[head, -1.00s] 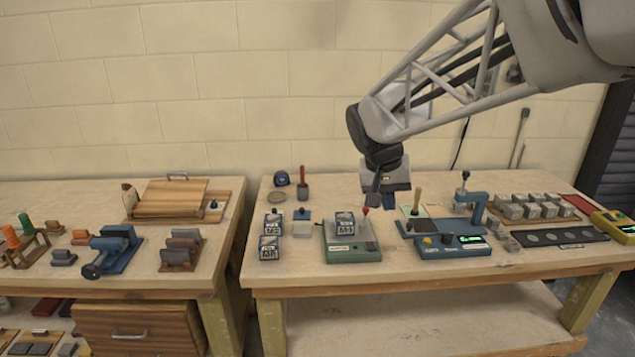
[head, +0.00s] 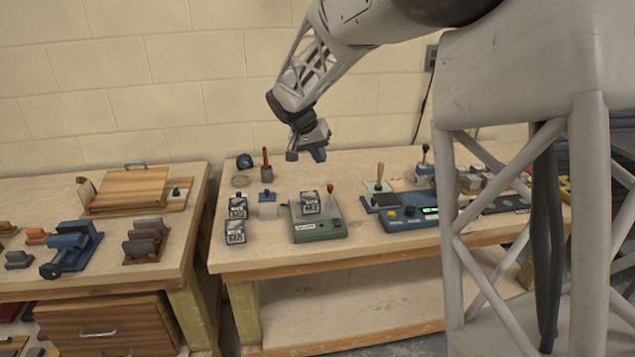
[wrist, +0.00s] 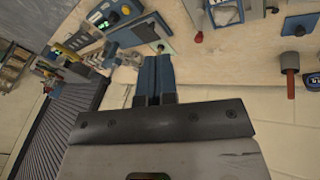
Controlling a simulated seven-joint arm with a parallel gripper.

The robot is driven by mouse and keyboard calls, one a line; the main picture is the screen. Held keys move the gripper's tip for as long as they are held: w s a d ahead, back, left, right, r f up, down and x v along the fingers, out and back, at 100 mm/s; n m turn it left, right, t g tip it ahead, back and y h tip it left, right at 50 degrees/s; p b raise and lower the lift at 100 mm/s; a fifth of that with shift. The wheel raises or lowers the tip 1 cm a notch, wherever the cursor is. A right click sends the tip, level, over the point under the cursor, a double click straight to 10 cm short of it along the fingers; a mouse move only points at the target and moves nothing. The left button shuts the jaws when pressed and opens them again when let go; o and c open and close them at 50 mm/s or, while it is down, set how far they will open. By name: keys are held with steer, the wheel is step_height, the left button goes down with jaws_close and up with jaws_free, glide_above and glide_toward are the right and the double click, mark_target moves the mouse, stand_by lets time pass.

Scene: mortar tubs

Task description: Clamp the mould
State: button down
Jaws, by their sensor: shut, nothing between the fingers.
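A mould (head: 310,203), a dark-edged box with a printed white face, sits on a green-grey clamp base (head: 304,233). A lever with a red knob (head: 330,187) stands upright at its right. My gripper (head: 319,155) is above the back of the bench, behind and above the mould, with nothing held. In the wrist view the blue fingers of my gripper (wrist: 155,80) are together. The mould (wrist: 225,13) appears at the top edge there, partly cut off, with the red knob (wrist: 198,37) beside it.
Two similar boxes (head: 236,232) stand left of the base. A red-handled tool (head: 266,165) stands behind. A blue device with a green display (head: 410,218) and a wooden-handled tool (head: 380,175) are at the right.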

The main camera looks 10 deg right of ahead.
steer(key=w+a+f+m+h, duration=0.1)
steer(key=w+a+f, duration=0.1)
steer(key=w+f, duration=0.4)
steer(key=w+a+f+m+h, duration=0.1)
steer(key=w+a+f, duration=0.2)
steer(key=w, duration=1)
step_height(320, 180, down, 3)
steer(key=shift+a+r, duration=0.1)
steer(key=shift+a, duration=0.15)
steer(key=x, duration=1)
steer(key=shift+w+r, duration=0.1)
steer(key=shift+w, duration=0.05)
steer(key=shift+s+d, duration=0.2)
steer(key=shift+d, duration=0.35)
steer(key=shift+s+d, duration=0.25)
steer(key=shift+d, duration=0.25)
steer(key=shift+s+d, duration=0.45)
steer(key=shift+d, duration=0.4)
